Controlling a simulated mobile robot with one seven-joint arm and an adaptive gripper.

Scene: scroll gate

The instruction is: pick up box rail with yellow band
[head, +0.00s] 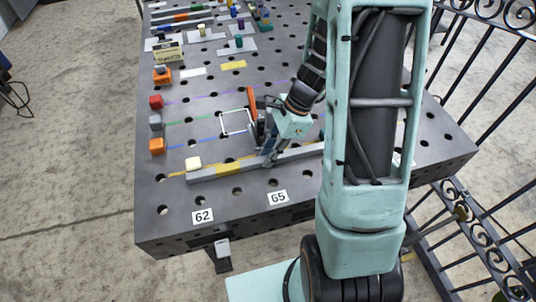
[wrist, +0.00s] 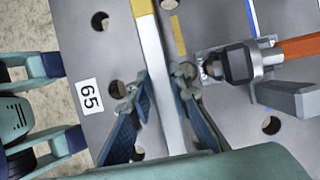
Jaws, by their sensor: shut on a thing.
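The box rail (head: 205,173) is a long grey bar with a yellow band (head: 228,167) near its left end. It lies along the front part of the perforated table, and my arm hides its right end. In the wrist view the rail (wrist: 168,85) runs up between the blue-padded fingers, with the yellow band (wrist: 143,8) at the top edge. My gripper (head: 268,158) points down over the rail, right of the band, and is shut on it (wrist: 163,85). I cannot tell whether the rail is lifted off the table.
A clamp with an orange handle (wrist: 240,65) stands close right of the gripper in the wrist view. Several small blocks (head: 156,102) line the table's left edge. Number labels 62 (head: 203,216) and 65 (head: 278,197) mark the front. A black railing (head: 470,90) stands at the right.

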